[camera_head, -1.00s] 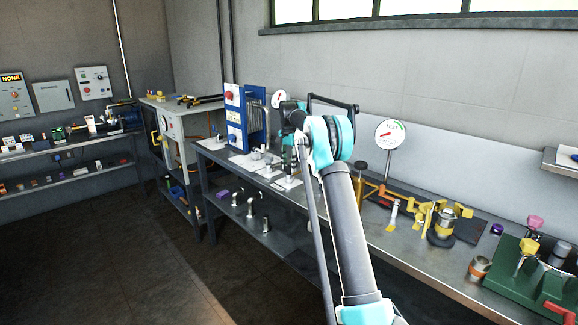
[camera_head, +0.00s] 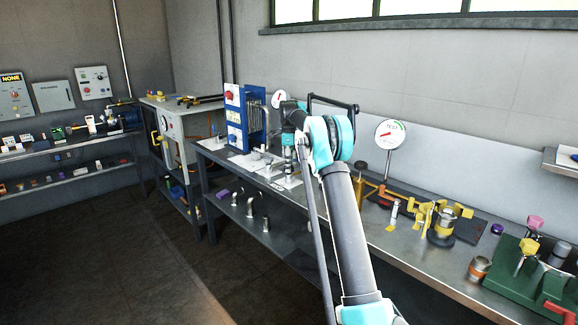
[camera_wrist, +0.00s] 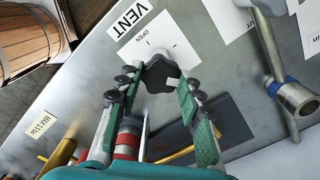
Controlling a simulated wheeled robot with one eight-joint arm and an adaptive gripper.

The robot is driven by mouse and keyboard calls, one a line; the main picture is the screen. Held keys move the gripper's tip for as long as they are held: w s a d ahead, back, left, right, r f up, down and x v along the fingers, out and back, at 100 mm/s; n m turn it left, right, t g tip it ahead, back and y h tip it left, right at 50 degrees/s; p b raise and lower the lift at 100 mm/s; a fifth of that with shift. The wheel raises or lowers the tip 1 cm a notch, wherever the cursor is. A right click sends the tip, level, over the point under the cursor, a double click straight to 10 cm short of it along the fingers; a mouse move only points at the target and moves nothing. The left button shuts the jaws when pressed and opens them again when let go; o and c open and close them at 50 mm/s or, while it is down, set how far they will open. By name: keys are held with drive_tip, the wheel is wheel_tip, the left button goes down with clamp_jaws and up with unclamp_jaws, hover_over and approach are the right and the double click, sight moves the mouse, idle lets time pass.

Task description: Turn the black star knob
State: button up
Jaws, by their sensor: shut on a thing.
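In the head view my gripper is mostly hidden behind my arm, over the bench beside the blue plate unit.
A metal pipe fitting (camera_wrist: 296,98) lies right of the knob in the wrist view, and a wooden barrel (camera_wrist: 30,42) shows at upper left. On the bench (camera_head: 405,250) are a dial gauge (camera_head: 389,134), yellow clamps (camera_head: 440,215) and a green fixture (camera_head: 520,275). A blue plate unit (camera_head: 250,125) stands behind.

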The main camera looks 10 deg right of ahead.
drive_tip(key=m, duration=0.3)
drive_tip(key=shift+m, duration=2.3)
drive_tip(key=o, duration=1.1)
drive_tip(key=shift+o, duration=0.2)
drive_tip(key=shift+r, duration=0.1)
wheel_tip(320, 180, up, 12)
